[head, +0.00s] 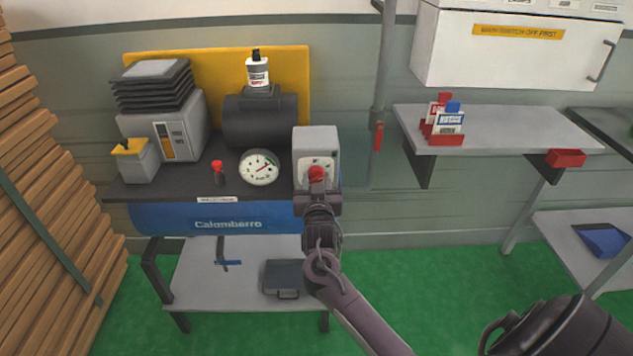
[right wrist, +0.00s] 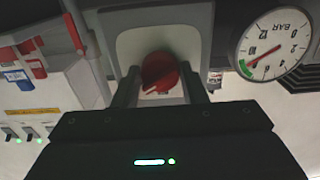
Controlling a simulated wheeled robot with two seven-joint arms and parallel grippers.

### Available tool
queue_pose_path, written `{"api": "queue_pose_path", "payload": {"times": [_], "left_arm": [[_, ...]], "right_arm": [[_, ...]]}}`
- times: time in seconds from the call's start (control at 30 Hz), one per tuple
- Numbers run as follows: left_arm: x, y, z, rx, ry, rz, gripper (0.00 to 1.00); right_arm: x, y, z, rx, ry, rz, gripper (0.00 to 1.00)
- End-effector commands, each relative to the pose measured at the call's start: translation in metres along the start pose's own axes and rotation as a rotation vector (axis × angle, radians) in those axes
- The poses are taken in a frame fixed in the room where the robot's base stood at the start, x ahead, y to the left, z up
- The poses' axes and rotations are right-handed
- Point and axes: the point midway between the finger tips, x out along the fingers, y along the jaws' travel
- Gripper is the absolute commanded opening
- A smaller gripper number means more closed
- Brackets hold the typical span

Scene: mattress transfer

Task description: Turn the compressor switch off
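The compressor switch is a red rotary knob (head: 316,174) on a grey box (head: 316,143) at the right end of the compressor bench. My right gripper (head: 317,192) is right in front of this knob. In the right wrist view, the red knob (right wrist: 160,72) sits between the two fingers of my right gripper (right wrist: 160,80). The fingers are apart, one on each side of it, with narrow gaps; I cannot tell whether either touches. The knob's pointer ridge is tilted. My left gripper is not in view.
A round pressure gauge (head: 259,167) and a small red-topped part (head: 217,171) stand left of the switch box. A blue tank (head: 165,218) lies under the bench top. A red-handled pipe valve (head: 378,136) and a wall shelf (head: 500,128) are to the right.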

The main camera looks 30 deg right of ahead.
Motion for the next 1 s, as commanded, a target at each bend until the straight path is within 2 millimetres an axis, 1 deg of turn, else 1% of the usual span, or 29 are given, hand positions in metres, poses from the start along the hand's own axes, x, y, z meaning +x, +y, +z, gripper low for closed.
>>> {"api": "queue_pose_path", "payload": {"times": [0.03,0.13,0.17,0.37,0.57,0.77,1.0], "left_arm": [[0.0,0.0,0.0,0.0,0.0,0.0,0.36],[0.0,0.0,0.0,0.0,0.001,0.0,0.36],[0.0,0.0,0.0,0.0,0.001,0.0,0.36],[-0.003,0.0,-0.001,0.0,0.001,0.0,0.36],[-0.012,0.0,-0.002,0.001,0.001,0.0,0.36],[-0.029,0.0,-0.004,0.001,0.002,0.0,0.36],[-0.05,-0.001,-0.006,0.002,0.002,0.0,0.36]], "right_arm": [[0.0,0.0,0.0,0.0,0.0,0.0,0.31],[0.0,0.0,0.0,0.0,0.0,0.0,0.18],[0.0,0.0,0.0,0.0,0.0,0.0,0.16],[0.0,0.0,-0.001,-0.016,-0.001,0.0,0.16],[0.0,0.001,-0.003,-0.09,0.0,0.001,0.16],[0.0,0.0,-0.004,-0.238,-0.002,-0.001,0.16],[0.0,0.001,-0.005,-0.464,0.0,0.0,0.16]]}}
